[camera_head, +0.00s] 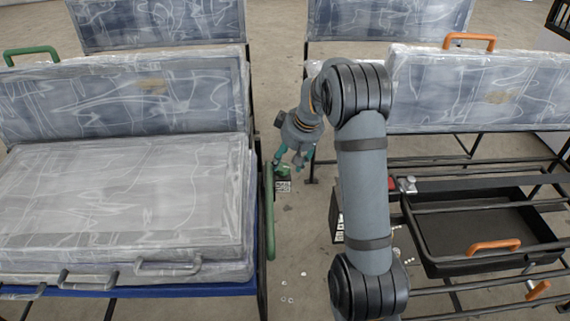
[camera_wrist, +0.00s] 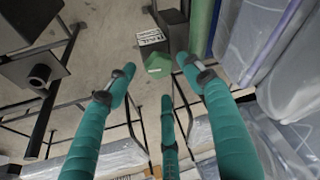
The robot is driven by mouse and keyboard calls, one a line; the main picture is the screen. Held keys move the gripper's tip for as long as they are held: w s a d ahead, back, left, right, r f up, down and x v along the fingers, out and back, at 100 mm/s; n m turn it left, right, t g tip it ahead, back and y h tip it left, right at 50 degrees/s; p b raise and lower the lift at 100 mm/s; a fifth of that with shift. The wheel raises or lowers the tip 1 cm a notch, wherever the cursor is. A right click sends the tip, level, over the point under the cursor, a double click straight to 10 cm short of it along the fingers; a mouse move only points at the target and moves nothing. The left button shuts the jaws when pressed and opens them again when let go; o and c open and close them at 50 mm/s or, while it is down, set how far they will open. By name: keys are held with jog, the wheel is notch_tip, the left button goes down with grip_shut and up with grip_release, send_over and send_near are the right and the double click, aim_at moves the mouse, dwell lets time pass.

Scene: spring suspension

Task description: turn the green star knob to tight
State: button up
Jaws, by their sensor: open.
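I see no clear contact between the fingers and the knob. Its star outline and any tightness mark are too small to tell.
A plastic-wrapped seat (camera_head: 120,200) with a green side bar (camera_head: 269,210) stands close on the left. On the right are a bare metal seat frame and a black tray (camera_head: 485,228) with an orange handle (camera_head: 493,246). Small pale pieces lie on the floor (camera_head: 290,299).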

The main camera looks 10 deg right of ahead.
aim_at(284, 167)
jog(key=v, duration=0.4)
jog(key=shift+r, duration=0.15)
jog(key=d+r+m+p, duration=0.1)
jog(key=d+r+p, duration=0.3)
jog(key=d+p, duration=0.25)
jog(key=w+a+f+n+b, duration=0.1)
jog(key=a+f, duration=0.1)
jog(key=f, duration=0.1)
jog(key=w+a+f+n+y+b, duration=0.1)
jog(key=a+f+n, duration=0.1)
jog(key=a+f, duration=0.1)
jog(key=w+a+f+n+g, duration=0.1)
jog(key=a+f+n, duration=0.1)
jog(key=f, duration=0.3)
jog(key=shift+a+f+b, duration=0.2)
jog(key=shift+f+b, duration=0.05)
jog(key=shift+b, duration=0.15)
jog(key=shift+s, duration=0.1)
jog(key=c, duration=0.3)
jog(key=c, duration=0.8)
